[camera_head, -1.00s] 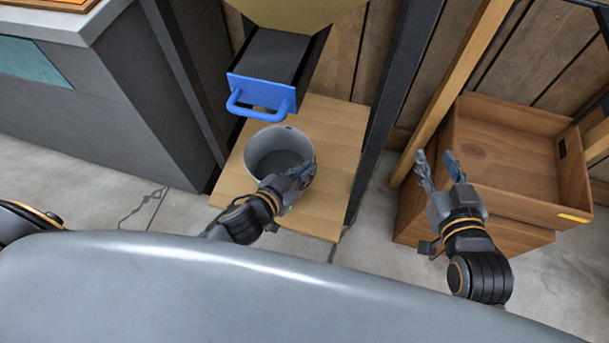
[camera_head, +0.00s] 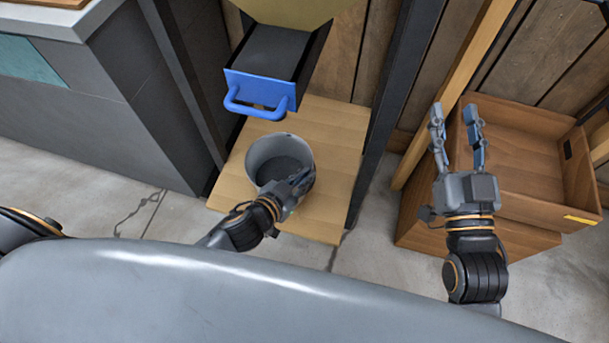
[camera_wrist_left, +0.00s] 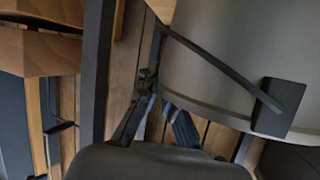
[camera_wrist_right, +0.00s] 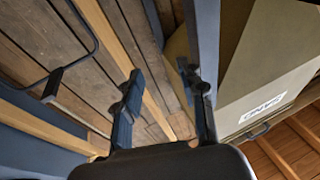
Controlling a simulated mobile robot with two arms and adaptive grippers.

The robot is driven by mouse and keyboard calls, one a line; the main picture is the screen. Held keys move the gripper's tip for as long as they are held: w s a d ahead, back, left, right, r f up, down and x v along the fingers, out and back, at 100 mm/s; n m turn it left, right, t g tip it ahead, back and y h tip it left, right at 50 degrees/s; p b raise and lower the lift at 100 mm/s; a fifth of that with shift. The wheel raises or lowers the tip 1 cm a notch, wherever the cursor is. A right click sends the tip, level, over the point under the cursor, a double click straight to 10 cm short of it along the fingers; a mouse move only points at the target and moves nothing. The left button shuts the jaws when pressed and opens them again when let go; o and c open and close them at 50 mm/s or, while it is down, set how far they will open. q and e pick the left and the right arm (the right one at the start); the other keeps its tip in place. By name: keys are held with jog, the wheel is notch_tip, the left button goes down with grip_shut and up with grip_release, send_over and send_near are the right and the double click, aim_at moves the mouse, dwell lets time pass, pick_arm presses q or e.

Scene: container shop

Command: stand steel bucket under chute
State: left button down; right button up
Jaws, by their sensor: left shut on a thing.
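The steel bucket (camera_head: 280,160) is upright over the wooden shelf, in front of and below the blue chute gate (camera_head: 258,92). Whether its base touches the shelf cannot be told. My left gripper (camera_head: 300,184) is shut on the bucket's near right side. In the left wrist view the bucket's grey wall (camera_wrist_left: 225,60) fills the upper right, with a dark bar and tab against it. My right gripper (camera_head: 456,118) is open and empty, in front of the wooden crate at right. Its fingers also show in the right wrist view (camera_wrist_right: 165,95).
The wooden shelf (camera_head: 325,130) has bare room to the right of the bucket. Dark posts (camera_head: 385,110) stand on both sides of it. An open wooden crate (camera_head: 530,205) stands at right. A grey counter (camera_head: 130,100) is at left.

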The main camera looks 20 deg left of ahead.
pick_arm(q)
jog(key=c, duration=1.5)
grip_release()
jog(key=shift+s+a+r, duration=0.1)
jog(key=shift+s+r, duration=0.05)
jog(key=shift+s, duration=0.15)
jog(key=p+v, duration=0.3)
jog(key=v, duration=0.8)
jog(key=w+r+n+y, duration=0.1)
jog(key=w+r, duration=0.2)
jog(key=r, duration=0.4)
jog(key=w+a+r+n+y, duration=0.1)
jog(key=w+r+n, duration=0.1)
jog(key=w+r, duration=0.2)
notch_tip(320, 180, up, 3)
jog(key=shift+a+f+t, duration=0.1)
jog(key=shift+a+t, duration=0.1)
jog(key=shift+t, duration=0.1)
pick_arm(e)
notch_tip(320, 180, down, 11)
jog(key=s+d+g+h, duration=0.2)
jog(key=g, duration=0.5)
jog(key=shift+f, duration=0.2)
jog(key=shift+s+d, duration=0.1)
